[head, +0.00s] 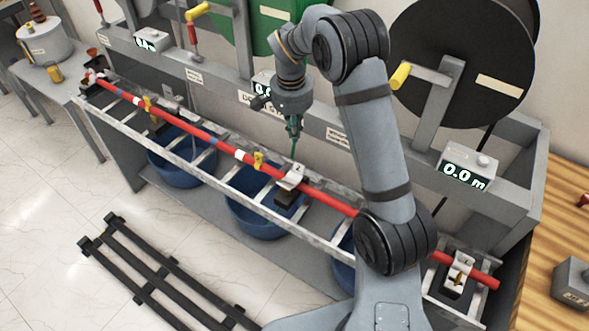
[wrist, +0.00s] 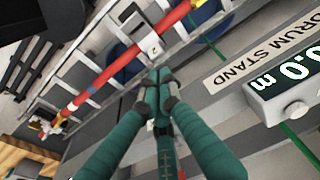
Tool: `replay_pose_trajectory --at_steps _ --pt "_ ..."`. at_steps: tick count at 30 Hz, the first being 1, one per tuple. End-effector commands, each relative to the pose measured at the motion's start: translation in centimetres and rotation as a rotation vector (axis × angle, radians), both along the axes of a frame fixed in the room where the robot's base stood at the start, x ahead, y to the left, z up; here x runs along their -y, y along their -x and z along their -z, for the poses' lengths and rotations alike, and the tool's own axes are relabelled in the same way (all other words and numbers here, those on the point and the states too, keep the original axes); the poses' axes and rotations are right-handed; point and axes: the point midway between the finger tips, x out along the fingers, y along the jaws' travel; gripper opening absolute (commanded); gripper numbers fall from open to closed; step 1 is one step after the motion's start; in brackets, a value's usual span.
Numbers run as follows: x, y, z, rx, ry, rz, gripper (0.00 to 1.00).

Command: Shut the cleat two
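Cleat two (head: 290,178) is a pale clamp with a "2" label on its top plate, on a dark block on the ladder-like rack. It also shows in the wrist view (wrist: 153,48), just beyond my fingertips. Its top plate lies across the red cable (head: 215,146) and looks tilted in the head view; I cannot tell whether it is fully shut. My gripper (head: 294,128) points down behind and above the cleat, apart from it. In the wrist view its green fingers (wrist: 160,82) meet at the tips with nothing visible between them.
Another cleat (head: 458,272) holds the cable's right end. Yellow clips (head: 258,160) sit along the cable. Blue tubs (head: 262,205) stand under the rack. The grey drum stand (head: 340,140) with 0.0 m displays (head: 466,175) runs behind my gripper. A dark ladder piece (head: 150,270) lies on the floor.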

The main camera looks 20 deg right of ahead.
Motion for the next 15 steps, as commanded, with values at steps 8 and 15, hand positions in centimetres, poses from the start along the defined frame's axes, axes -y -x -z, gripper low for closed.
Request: replay_pose_trajectory --at_steps 8,15 --pt "0.1 1.3 1.8 -0.045 -0.007 0.083 0.0" --pt "0.4 1.1 6.5 -0.046 -0.008 0.081 0.0"
